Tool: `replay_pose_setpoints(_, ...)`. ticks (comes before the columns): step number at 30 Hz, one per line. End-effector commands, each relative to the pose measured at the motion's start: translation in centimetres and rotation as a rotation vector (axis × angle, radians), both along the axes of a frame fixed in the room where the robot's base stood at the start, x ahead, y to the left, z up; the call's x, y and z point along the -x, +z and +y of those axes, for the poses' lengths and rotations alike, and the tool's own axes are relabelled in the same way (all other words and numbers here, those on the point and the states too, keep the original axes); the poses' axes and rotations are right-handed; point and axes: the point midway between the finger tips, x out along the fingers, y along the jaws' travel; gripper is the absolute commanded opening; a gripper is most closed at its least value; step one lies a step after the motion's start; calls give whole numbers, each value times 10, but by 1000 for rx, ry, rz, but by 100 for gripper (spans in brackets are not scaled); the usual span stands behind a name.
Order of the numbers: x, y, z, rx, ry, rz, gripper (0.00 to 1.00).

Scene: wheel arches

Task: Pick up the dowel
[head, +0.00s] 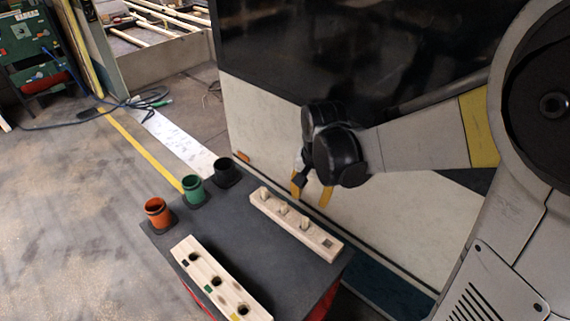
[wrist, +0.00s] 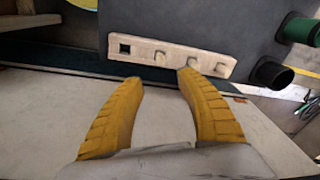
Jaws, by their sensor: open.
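Three short pale wooden dowels stand in a wooden block (head: 315,232) on the dark table: one at the far end (head: 264,193), one in the middle (head: 283,209) and one nearer (head: 305,222). Which one is the task's dowel cannot be told. The block's near end has an empty square hole. My gripper (head: 311,193), with yellow fingers, is open and empty above and beyond the block, near the white wall panel. In the wrist view, the open fingers (wrist: 160,78) point towards the block (wrist: 143,46), and the dowels show as small stubs.
A second wooden block (head: 205,268) with dark holes lies at the table's near side. Orange (head: 157,213), green (head: 194,189) and black (head: 226,172) cups stand along the table's left edge. The dark tabletop (head: 230,225) between the blocks is clear. A white and black panel rises behind.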

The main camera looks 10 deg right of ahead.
Motion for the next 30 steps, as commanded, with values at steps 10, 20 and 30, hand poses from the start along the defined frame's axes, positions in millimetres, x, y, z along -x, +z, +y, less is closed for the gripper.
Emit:
replay_pose_setpoints(10,-15,-44,0,-8,-132,114,43)
replay_pose_setpoints(20,-15,-91,0,-8,-132,114,43)
replay_pose_setpoints(30,-16,-131,2,-7,-131,113,43)
